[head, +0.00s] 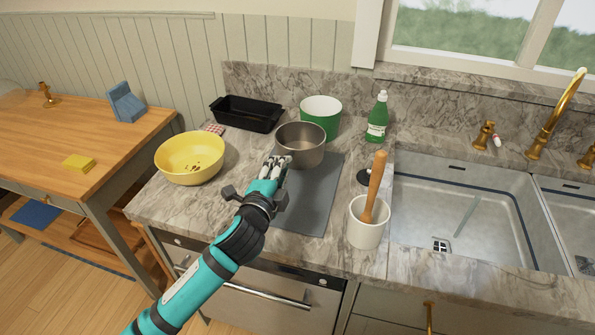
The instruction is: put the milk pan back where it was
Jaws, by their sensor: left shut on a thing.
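The milk pan (302,147) is a grey metal pot at the back of a dark grey mat (316,199) on the marble counter. My left gripper (279,163) is at the pan's front left side and is shut on it; the fingers hide the pan's handle. The pan looks upright. I cannot tell whether its base touches the mat or is slightly above it. My right gripper is not in view.
A yellow bowl (189,160) is left of the pan. A black tray (246,113), green pot (321,115) and green bottle (378,118) stand behind. A white crock (367,229) with a wooden pestle (374,187) is front right, beside the sink (470,215).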

